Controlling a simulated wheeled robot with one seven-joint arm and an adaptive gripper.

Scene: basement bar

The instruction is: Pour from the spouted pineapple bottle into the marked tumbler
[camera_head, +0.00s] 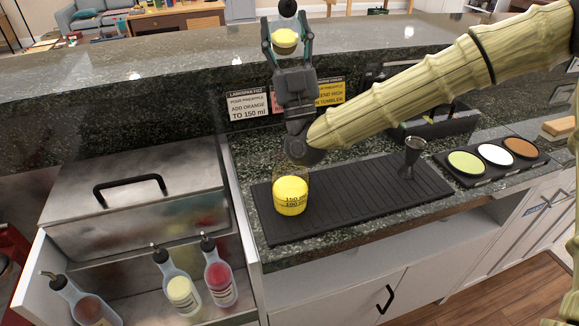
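The marked tumbler (291,196) stands upright at the left end of the black ribbed bar mat (350,207). It holds yellow liquid, whose surface looks close to or a little above the printed 150 ml mark. My gripper (286,36) is raised above and behind the tumbler, over the raised counter ledge. Its two fingers are closed around a small clear bottle with a black top and yellow contents, which I take to be the pineapple bottle (285,42). The bottle looks roughly upright. Its spout is hard to make out, and I see no stream.
A steel jigger (411,157) stands on the mat's right part. A tray of three coloured discs (494,155) lies farther right. Several spouted bottles, including a pale yellow one (182,294), stand in the well at left. Recipe cards (248,105) stand behind my arm.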

